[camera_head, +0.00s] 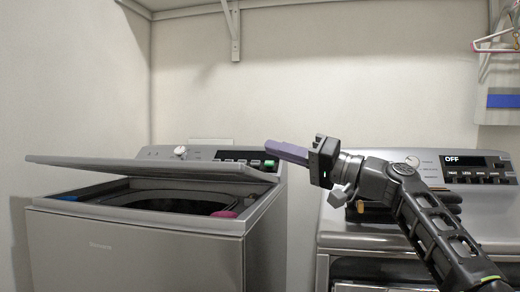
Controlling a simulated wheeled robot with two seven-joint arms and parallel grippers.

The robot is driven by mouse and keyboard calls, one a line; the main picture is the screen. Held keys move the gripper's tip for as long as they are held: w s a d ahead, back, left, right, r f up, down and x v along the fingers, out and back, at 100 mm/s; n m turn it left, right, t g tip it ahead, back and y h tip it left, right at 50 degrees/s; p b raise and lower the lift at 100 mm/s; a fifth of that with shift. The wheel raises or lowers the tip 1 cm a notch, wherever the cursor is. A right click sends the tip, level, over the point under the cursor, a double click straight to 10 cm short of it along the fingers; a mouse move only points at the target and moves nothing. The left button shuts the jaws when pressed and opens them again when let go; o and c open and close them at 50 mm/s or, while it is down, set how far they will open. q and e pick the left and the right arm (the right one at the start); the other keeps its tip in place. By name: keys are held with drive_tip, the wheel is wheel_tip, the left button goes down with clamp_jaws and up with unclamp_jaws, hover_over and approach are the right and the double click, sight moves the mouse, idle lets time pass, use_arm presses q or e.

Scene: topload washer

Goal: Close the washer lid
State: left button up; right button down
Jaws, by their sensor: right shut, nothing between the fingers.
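The grey top-load washer (135,250) stands at the left. Its lid (150,168) is partly open, tilted at a low angle with its front edge raised above the tub opening (165,202). My right gripper (270,147) reaches in from the right, its purple fingers shut and pointing left. The fingertips are near the right rear of the lid, in front of the washer's control panel in the picture. I cannot tell whether they touch the lid. Nothing is held. My left gripper is not in view.
A second grey appliance (335,225) with a display reading OFF stands at the right, below my right arm. Pink (224,214) and blue items show at the tub opening. A shelf bracket (235,30) and a hanger (497,42) are above.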

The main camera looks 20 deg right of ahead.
drive_tip(key=shift+w+b+v, duration=0.25)
drive_tip(key=shift+b+v, duration=0.1)
drive_tip(key=shift+v, duration=1.6)
drive_tip(key=shift+d+f, duration=0.2)
